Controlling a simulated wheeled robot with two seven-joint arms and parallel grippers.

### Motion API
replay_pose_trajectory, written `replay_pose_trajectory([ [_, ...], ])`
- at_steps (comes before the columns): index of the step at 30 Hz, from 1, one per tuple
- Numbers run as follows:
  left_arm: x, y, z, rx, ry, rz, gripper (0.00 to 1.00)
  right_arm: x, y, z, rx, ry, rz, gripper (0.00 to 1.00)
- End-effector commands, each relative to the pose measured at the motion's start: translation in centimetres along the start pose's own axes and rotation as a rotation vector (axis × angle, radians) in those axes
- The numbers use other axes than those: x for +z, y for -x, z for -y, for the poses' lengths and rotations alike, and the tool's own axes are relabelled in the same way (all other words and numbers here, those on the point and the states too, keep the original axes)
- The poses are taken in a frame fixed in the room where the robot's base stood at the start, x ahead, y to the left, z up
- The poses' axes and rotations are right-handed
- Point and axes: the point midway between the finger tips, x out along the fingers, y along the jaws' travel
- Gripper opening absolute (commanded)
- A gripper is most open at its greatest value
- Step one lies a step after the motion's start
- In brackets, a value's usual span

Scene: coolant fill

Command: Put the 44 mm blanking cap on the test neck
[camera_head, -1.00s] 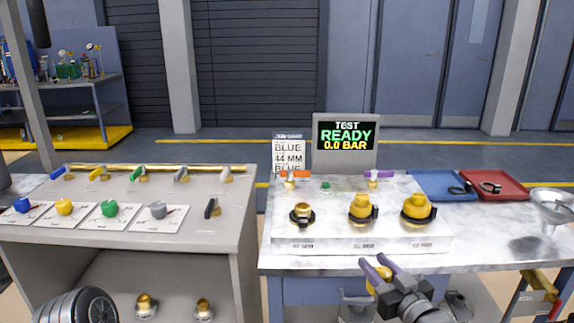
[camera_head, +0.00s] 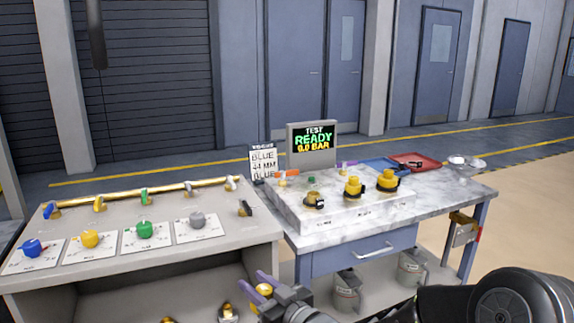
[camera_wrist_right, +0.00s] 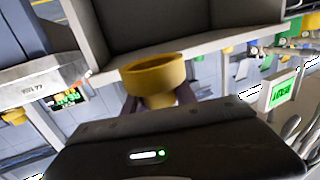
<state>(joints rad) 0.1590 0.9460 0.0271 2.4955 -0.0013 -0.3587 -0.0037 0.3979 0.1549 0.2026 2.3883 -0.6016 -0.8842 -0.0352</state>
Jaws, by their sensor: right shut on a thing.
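My right gripper (camera_head: 264,288) is shut on a yellow cap (camera_head: 265,290), low in front of the gap between the two benches. In the right wrist view the cap (camera_wrist_right: 153,78) sits between the fingers, wide rim toward the top of the picture. The left neck (camera_head: 313,201) on the marble bench's raised block is a dark-ringed brass fitting without a yellow cap. The middle (camera_head: 354,186) and right (camera_head: 388,179) necks carry yellow caps. The cap's size cannot be read. My left gripper is out of view.
A test screen (camera_head: 313,139) reads READY 0.0 BAR; a sign (camera_head: 263,161) reads BLUE 44 MM. Coloured knobs stand on the left bench (camera_head: 200,262). Metal jugs (camera_head: 412,267) stand below.

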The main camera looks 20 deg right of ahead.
Motion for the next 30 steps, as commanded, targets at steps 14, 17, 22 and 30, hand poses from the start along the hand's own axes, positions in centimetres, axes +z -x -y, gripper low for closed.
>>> replay_pose_trajectory([
  [14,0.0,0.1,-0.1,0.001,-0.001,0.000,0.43,-0.1,0.0,-0.1,0.002,0.000,0.000,0.00],
  [17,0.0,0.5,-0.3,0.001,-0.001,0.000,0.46,-0.7,0.1,-0.7,0.014,0.001,-0.001,0.00],
  [22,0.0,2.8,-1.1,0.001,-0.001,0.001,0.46,-3.6,0.6,-3.9,0.084,0.003,-0.002,0.00],
  [30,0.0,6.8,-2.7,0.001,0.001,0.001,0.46,-9.2,2.5,-11.9,0.259,0.002,-0.003,0.00],
])
